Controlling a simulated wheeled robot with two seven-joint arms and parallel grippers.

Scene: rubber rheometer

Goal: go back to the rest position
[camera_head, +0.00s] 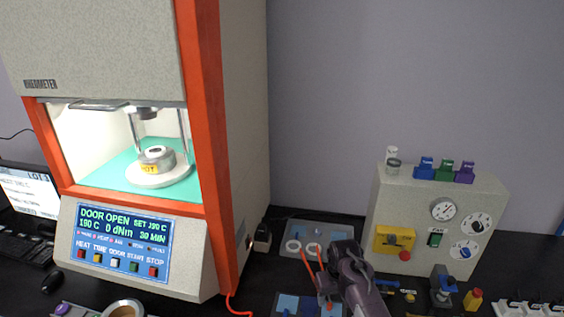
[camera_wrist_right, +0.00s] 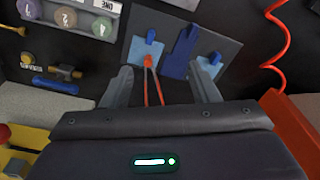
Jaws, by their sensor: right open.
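My right gripper (camera_head: 343,262) hangs low over the front of the bench in the head view, right of the rheometer (camera_head: 233,130). In the right wrist view its two fingers (camera_wrist_right: 165,80) are apart. Thin orange tongs (camera_wrist_right: 150,75) show between them; I cannot tell if the fingers touch the tongs. The tongs (camera_head: 314,268) also show just left of the gripper in the head view. They are over or on a dark board (camera_wrist_right: 228,50) with light blue pads. My left gripper is not in view.
The rheometer's chamber is open, with a grey die marked HOT (camera_head: 157,160) inside; its screen (camera_head: 122,240) reads DOOR OPEN. A grey tray (camera_head: 330,230) with white rings lies behind the gripper. A gauge panel (camera_head: 410,210) stands at right. A red coiled cord (camera_wrist_right: 278,40) lies nearby.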

